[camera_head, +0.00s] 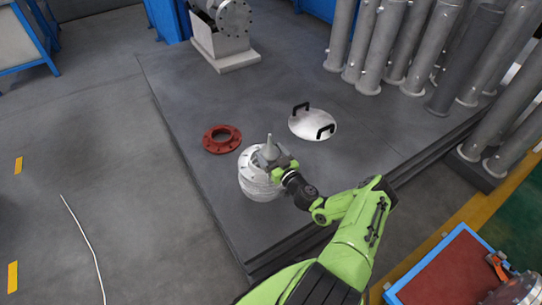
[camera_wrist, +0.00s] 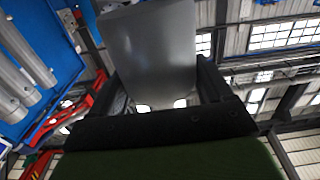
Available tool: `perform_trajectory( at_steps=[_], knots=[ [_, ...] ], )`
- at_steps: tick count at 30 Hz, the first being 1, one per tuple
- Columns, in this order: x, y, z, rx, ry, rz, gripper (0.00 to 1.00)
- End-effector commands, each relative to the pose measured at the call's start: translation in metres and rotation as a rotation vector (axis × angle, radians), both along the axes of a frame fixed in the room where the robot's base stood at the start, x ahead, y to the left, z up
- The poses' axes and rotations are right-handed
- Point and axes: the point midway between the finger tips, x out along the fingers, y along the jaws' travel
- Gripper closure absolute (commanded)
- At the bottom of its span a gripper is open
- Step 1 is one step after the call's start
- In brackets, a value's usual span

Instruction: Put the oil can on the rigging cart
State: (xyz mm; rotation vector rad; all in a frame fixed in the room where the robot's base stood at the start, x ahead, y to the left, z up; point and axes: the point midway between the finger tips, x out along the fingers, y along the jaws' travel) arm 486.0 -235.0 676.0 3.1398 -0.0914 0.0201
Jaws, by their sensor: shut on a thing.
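The oil can (camera_head: 268,149) is grey with a narrow spout pointing up. In the head view it appears at the top of the pale flanged shell (camera_head: 258,189); I cannot tell whether it touches the flange. My gripper (camera_head: 279,163) is shut on it from the right. In the wrist view the can's smooth grey body (camera_wrist: 150,45) fills the space between the two dark fingers (camera_wrist: 160,88). The can's lower part is hidden in the head view. A cart with a red top and blue edge (camera_head: 443,272), likely the rigging cart, stands at the bottom right.
A red flange ring (camera_head: 222,139) and a round metal cover with two black handles (camera_head: 313,123) lie on the dark platform (camera_head: 190,110). Several grey pipes (camera_head: 385,45) stand at the back right. Some items sit on the cart's right side; its left part looks clear.

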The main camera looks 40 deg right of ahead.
Motion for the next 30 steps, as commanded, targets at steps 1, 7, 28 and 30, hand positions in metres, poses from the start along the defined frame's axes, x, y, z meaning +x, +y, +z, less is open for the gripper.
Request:
perform_trajectory(
  at_steps=[1, 7, 28, 30],
  knots=[
    [0.0, 0.0, -0.001, 0.0, -0.001, 0.0, 0.59],
    [0.0, 0.0, -0.008, -0.001, 0.0, 0.001, 0.59],
    [0.0, 0.0, 0.003, 0.001, 0.0, 0.0, 0.0],
    [-0.015, 0.0, 0.002, 0.004, 0.005, -0.001, 0.0]
  ],
)
